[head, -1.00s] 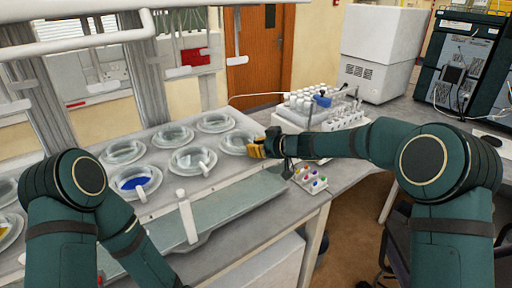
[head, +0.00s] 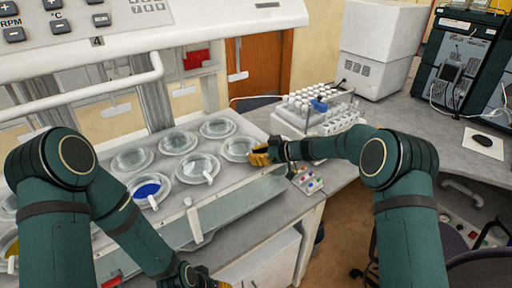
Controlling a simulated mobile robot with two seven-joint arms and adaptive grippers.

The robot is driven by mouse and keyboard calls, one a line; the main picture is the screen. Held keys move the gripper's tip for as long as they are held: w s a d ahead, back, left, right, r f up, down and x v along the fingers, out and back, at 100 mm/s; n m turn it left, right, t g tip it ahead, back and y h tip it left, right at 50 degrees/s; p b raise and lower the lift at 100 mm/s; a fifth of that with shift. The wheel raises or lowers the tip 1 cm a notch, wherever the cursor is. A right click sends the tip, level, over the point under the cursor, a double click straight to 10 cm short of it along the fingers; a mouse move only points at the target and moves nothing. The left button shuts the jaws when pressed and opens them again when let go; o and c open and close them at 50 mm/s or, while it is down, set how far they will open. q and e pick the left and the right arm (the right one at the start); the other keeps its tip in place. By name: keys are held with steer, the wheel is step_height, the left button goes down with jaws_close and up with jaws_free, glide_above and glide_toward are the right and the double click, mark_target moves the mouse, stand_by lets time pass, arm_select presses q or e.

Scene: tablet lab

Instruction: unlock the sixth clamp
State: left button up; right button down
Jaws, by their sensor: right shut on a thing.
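Glass vessels sit in round white rings on the white bench-top apparatus (head: 165,213). White stubby clamps stand at the front of several rings, such as the clamp (head: 208,178) on the middle front vessel (head: 198,166). My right gripper (head: 259,156), with yellow fingers, is at the front right edge of the rightmost front vessel (head: 238,147). It is shut on the clamp there, which the fingers hide. My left gripper (head: 207,283) is partly cut off at the bottom edge, in front of the apparatus and away from the vessels; its fingers are unclear.
A control panel (head: 75,35) with a white bar (head: 75,93) overhangs the vessels. A rack of white bottles (head: 315,108) and a small tray of coloured caps (head: 307,179) stand right of my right gripper. A front ledge (head: 235,212) runs below the vessels.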

steer(key=shift+n+g, duration=0.5)
steer(key=c, duration=1)
jaws_free()
steer(key=shift+a, duration=0.1)
steer(key=v, duration=1.2)
steer(key=shift+f, duration=0.2)
